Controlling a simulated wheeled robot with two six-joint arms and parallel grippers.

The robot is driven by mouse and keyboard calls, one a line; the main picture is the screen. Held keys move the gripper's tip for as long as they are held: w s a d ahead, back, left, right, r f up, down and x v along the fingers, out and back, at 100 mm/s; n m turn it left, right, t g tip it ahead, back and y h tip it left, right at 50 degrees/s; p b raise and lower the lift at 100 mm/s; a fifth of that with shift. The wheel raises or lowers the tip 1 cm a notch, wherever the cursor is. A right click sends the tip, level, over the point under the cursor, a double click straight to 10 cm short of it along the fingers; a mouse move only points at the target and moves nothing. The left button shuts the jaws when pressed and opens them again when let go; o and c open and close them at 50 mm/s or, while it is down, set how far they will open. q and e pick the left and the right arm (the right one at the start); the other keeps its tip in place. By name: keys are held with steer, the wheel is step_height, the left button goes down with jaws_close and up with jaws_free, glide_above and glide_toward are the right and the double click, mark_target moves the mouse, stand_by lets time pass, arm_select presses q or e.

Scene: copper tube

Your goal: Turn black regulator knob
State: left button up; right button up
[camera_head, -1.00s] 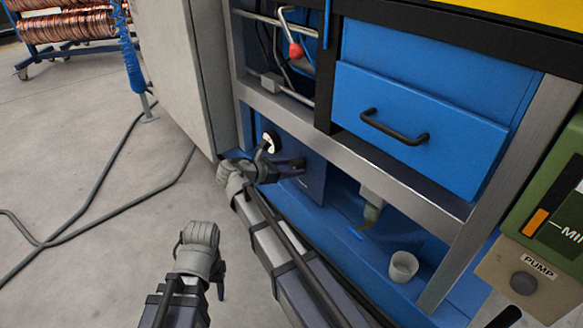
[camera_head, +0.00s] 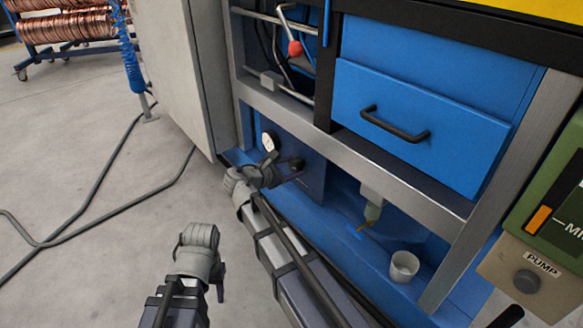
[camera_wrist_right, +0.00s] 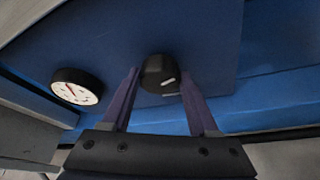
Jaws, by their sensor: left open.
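The black regulator knob (camera_head: 297,164) sits on the blue panel (camera_head: 318,183) in the lower cabinet. In the right wrist view the round knob (camera_wrist_right: 160,74), with a light mark, lies between the tips of my right gripper's fingers (camera_wrist_right: 159,76). These fingers are apart, one on each side, close to the knob; I cannot tell whether they touch it. In the head view my right gripper (camera_head: 286,168) is at the knob. My left gripper (camera_head: 220,284) is open and empty over the floor, its fingers partly hidden by its wrist.
A white-faced gauge (camera_head: 269,142) is left of the knob; it also shows in the wrist view (camera_wrist_right: 76,87). A metal frame (camera_head: 300,122) runs above the panel.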

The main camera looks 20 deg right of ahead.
steer(key=o, duration=0.4)
steer(key=p+v, duration=0.2)
steer(key=v, duration=0.5)
steer(key=shift+s+a+r+p, duration=0.15)
steer(key=shift+s+a+p, duration=0.05)
steer(key=shift+a+p, duration=0.15)
